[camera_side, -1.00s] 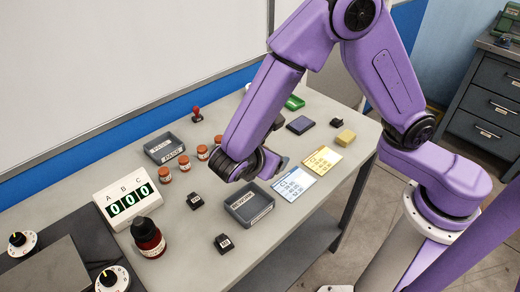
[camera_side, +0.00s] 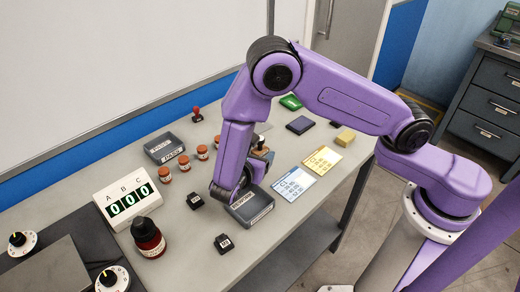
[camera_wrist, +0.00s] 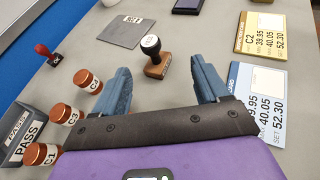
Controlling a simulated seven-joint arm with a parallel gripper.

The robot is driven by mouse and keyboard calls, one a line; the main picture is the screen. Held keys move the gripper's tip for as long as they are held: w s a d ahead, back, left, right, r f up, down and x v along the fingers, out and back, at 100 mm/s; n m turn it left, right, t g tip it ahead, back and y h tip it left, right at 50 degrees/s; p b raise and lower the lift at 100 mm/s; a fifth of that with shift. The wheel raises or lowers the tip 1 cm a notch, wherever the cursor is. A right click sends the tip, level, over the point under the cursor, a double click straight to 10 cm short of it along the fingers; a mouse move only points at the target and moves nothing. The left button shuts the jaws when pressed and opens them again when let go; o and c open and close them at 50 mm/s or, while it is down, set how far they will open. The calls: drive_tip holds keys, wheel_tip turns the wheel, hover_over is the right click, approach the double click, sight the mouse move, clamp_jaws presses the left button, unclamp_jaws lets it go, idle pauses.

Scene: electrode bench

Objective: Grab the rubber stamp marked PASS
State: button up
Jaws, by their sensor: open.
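A rubber stamp with a wooden base (camera_wrist: 157,66) and a black handle stands upright in the wrist view. The white label on its top (camera_wrist: 150,42) is too small to read for sure. My gripper (camera_wrist: 160,72) is open, with its two blue-grey fingers apart and the stamp's base showing between and just beyond their tips. Nothing is held, and I cannot tell the height gap.
Several brown jars (camera_wrist: 88,80) and the PASS tray (camera_wrist: 24,138) lie left of my gripper. A grey plate (camera_wrist: 126,32) lies beyond the stamp. The REWORK tray (camera_side: 262,216) sits below my wrist.

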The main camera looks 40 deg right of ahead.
sight(261, 147)
drive_tip(key=shift+a+f+x, duration=0.1)
drive_tip(key=shift+f+x, duration=0.05)
drive_tip(key=shift+x, duration=1.85)
drive_tip(key=shift+a+f+x, duration=0.1)
drive_tip(key=shift+x, duration=1.9)
drive_tip(key=shift+w, duration=0.15)
drive_tip(key=c, duration=1.2)
